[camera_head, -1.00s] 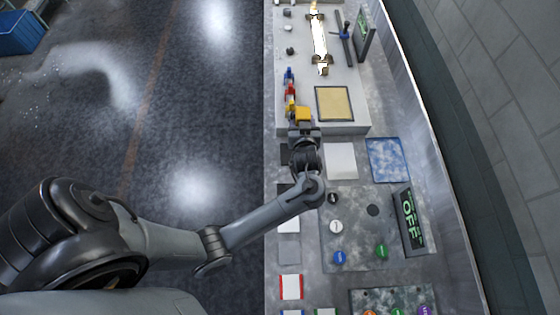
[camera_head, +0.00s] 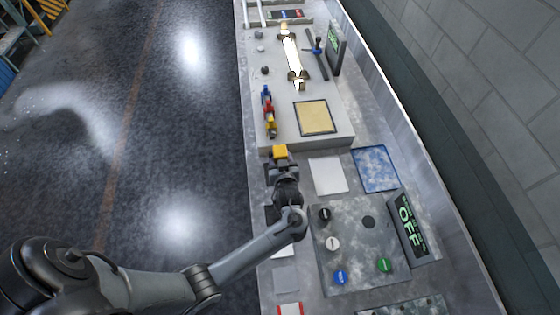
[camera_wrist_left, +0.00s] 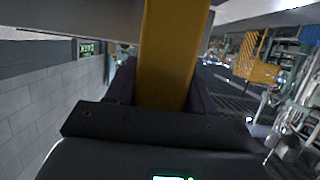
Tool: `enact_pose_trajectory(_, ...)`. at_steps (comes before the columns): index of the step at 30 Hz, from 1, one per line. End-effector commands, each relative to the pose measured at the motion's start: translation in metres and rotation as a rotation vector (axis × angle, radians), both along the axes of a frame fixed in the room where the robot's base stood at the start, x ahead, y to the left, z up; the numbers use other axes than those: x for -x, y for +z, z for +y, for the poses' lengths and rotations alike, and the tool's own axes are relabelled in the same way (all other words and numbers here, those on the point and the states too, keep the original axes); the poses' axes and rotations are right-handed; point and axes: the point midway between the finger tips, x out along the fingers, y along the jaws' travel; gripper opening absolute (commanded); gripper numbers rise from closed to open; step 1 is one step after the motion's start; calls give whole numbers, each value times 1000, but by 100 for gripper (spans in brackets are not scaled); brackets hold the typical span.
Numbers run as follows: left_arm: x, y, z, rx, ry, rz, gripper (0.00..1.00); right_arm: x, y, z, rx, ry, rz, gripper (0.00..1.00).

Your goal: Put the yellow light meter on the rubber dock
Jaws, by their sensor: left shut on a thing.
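The yellow light meter (camera_head: 280,152) is held at the tip of my left gripper (camera_head: 281,162), just off the near edge of the raised grey platform. In the left wrist view the yellow light meter (camera_wrist_left: 172,50) stands upright between the dark fingers of my left gripper (camera_wrist_left: 162,90), which are shut on it. A dark flat pad (camera_head: 272,214) lies on the bench beside my left forearm, partly hidden. I cannot tell whether it is the rubber dock. My right gripper is not in view.
The raised platform (camera_head: 330,143) carries a tan framed panel (camera_head: 314,117), red, blue and yellow pieces (camera_head: 268,112) and a glowing tube (camera_head: 292,60). A white pad (camera_head: 327,176) and blue pad (camera_head: 375,168) lie nearby. A knob panel (camera_head: 355,240) has an OFF sign (camera_head: 407,222).

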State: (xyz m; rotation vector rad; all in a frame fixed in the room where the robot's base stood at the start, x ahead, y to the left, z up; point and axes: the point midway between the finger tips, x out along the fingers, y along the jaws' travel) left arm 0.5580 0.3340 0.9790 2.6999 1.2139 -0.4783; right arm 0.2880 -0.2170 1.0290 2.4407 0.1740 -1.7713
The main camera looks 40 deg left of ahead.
Motion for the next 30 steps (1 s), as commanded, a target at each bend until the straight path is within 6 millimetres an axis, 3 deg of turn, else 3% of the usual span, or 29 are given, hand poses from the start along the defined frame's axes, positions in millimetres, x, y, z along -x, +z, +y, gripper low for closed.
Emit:
enact_pose_trajectory(4, 0, -11, 0, -1, -1, -2, 12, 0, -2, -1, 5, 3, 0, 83)
enact_pose_trajectory(17, 0, -16, 0, 0, 0, -1, 12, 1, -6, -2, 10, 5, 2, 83)
enact_pose_trajectory(18, 0, -15, 0, 0, 0, 0, 59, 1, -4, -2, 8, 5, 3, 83)
enact_pose_trajectory(22, 0, -15, 0, -1, 0, -1, 79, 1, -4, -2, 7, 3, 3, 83)
enact_pose_trajectory(30, 0, -15, 0, -1, 0, -1, 79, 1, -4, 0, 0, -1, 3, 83)
